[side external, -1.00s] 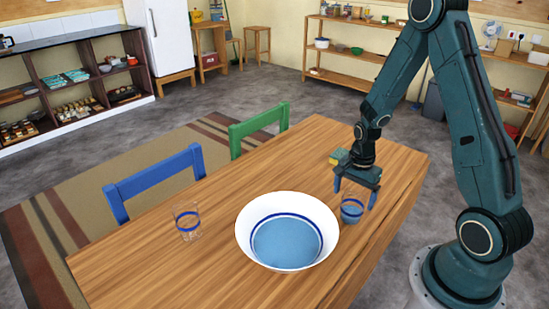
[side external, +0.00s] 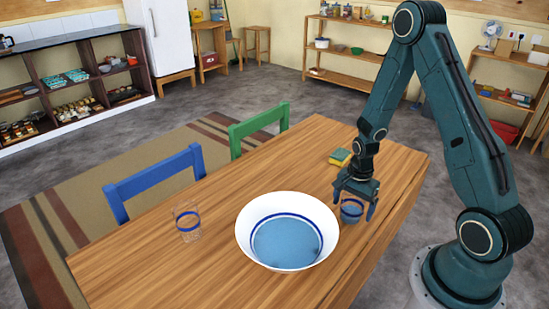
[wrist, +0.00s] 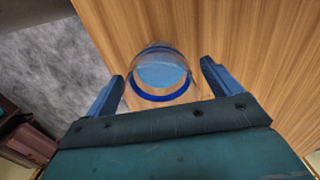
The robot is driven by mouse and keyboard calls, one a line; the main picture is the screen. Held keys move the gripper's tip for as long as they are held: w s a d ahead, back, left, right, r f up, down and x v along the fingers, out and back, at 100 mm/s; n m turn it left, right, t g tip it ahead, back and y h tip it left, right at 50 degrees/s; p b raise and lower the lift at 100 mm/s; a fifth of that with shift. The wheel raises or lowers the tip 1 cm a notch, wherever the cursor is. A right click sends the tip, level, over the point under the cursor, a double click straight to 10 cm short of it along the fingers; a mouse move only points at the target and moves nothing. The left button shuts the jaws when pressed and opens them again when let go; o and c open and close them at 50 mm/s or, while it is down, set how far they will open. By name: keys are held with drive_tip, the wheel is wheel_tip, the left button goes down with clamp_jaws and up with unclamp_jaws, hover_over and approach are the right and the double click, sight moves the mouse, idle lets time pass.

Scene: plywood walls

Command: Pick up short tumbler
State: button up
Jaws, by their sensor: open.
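A short clear tumbler (side external: 351,211) with a blue band and a blue base stands upright on the wooden table, to the right of the white bowl. My gripper (side external: 356,208) is low over it and open, with one finger on each side of the glass. In the wrist view the tumbler (wrist: 160,76) lies ahead of and between the spread fingers of my gripper (wrist: 163,82), with a visible gap on both sides. A taller clear glass with a blue band (side external: 187,222) stands on the left part of the table.
A large white bowl (side external: 252,226) with a blue inside stands close to the left of my gripper. A yellow and green sponge (side external: 340,157) lies behind it. Blue (side external: 155,182) and green (side external: 258,124) chairs stand at the table's far edge. The table's right end is clear.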

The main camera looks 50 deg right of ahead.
drive_tip(key=c, duration=1.2)
drive_tip(key=shift+r, duration=0.4)
drive_tip(key=shift+r, duration=9.55)
